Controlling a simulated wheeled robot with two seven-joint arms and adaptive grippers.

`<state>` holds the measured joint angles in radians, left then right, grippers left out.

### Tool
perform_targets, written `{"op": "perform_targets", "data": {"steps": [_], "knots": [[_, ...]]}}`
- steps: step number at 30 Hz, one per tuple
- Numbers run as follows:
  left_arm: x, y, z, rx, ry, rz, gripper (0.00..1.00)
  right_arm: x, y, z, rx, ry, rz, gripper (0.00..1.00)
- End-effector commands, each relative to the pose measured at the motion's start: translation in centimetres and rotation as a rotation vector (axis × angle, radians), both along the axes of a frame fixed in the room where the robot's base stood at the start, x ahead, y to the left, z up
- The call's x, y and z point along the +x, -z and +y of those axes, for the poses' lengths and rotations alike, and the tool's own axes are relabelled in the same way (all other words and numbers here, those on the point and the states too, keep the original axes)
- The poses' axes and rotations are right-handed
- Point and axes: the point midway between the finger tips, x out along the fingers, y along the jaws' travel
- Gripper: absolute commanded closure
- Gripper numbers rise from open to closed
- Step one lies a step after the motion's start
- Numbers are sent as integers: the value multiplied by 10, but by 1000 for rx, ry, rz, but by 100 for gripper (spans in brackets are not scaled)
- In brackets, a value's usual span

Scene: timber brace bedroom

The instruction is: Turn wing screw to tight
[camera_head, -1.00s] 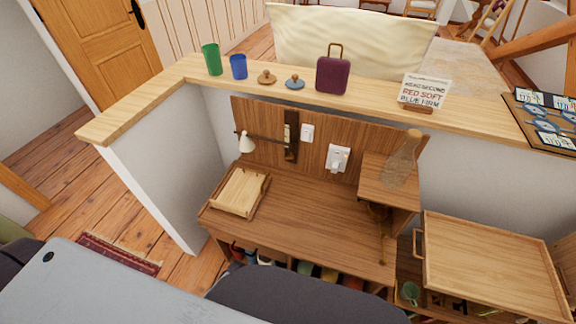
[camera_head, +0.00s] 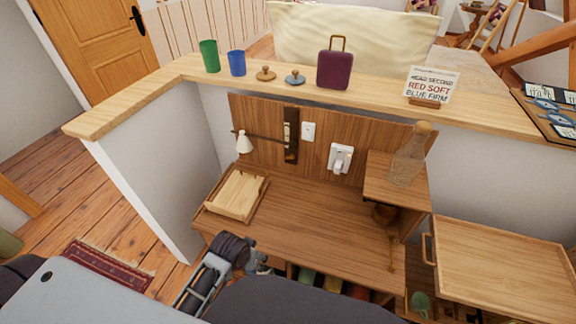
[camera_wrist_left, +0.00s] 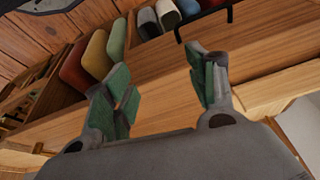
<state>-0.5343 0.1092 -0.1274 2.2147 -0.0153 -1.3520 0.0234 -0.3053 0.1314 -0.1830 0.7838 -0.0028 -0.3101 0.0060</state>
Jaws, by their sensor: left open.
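I cannot make out a wing screw for certain in either view. A small white lamp (camera_head: 244,142) is on a thin arm joined to a dark upright strip (camera_head: 291,136) on the wooden back panel, with a pale metal piece on the strip. My left gripper (camera_head: 258,264) is low at the desk's front edge, well below and in front of the lamp. The left wrist view shows its green-padded fingers (camera_wrist_left: 163,85) spread apart with nothing between them. My right gripper is in neither view.
The wooden desk (camera_head: 315,222) carries a wooden tray (camera_head: 237,194) and a raised shelf with a glass bottle (camera_head: 407,158). A white wall switch (camera_head: 340,158) is on the panel. Cups and a purple case (camera_head: 335,70) stand on the ledge. Coloured items (camera_wrist_left: 95,55) sit under the desk.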

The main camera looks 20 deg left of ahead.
Motion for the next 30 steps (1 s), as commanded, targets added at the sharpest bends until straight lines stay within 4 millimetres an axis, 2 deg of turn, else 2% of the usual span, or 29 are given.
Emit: {"op": "perform_targets", "data": {"steps": [5, 10, 20, 30], "knots": [[11, -18, 4, -1, -38, -63, 43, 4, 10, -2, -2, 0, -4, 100], [34, -33, 11, -7, -105, -166, 43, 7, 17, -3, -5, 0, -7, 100], [80, -45, 24, -26, -214, -355, 43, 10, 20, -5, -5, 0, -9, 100], [140, -55, 35, -80, -320, -617, 43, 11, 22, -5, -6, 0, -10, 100]]}}
